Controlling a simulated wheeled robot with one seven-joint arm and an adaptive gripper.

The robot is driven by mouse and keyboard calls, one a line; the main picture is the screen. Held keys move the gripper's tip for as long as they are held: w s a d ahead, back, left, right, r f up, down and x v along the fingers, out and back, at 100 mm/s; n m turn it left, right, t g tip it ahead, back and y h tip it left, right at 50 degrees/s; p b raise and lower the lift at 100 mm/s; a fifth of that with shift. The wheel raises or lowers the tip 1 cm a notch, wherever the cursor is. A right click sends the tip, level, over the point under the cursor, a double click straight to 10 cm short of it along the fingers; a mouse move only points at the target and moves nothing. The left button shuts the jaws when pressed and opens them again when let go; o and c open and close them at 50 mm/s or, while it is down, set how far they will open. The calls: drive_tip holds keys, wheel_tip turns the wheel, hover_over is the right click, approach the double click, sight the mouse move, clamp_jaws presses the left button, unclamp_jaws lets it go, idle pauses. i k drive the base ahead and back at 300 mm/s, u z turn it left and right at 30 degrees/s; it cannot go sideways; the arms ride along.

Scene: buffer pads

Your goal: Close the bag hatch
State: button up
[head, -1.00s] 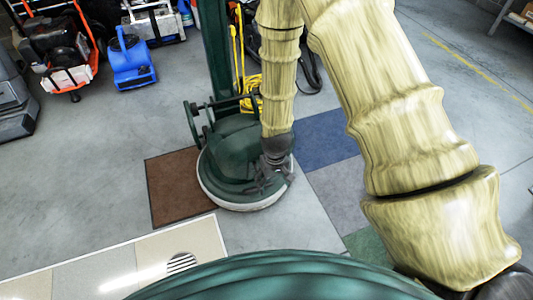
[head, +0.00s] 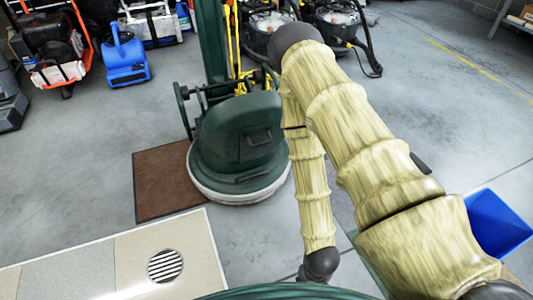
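The green floor buffer machine (head: 226,143) stands upright on the floor near the centre of the head view, with a white rim around its base. A dark handle (head: 256,136) and a dark bar (head: 253,178) show on its green housing. I cannot make out a separate bag hatch or tell whether one is open. My arm reaches up from the bottom right, bends near the top, and comes down just right of the machine. It ends in a dark wrist near the bottom edge, right of and apart from the machine. My gripper's fingers do not show.
A blue bin (head: 495,224) stands at right. A blue blower (head: 126,60) and other machines line the back. Floor at left is clear.

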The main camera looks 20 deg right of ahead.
sight(242, 128)
drive_tip(key=z, duration=0.65)
drive_tip(key=k, duration=0.1)
drive_tip(key=u, duration=0.7)
drive_tip(key=i, duration=1.1)
drive_tip(key=z, duration=0.6)
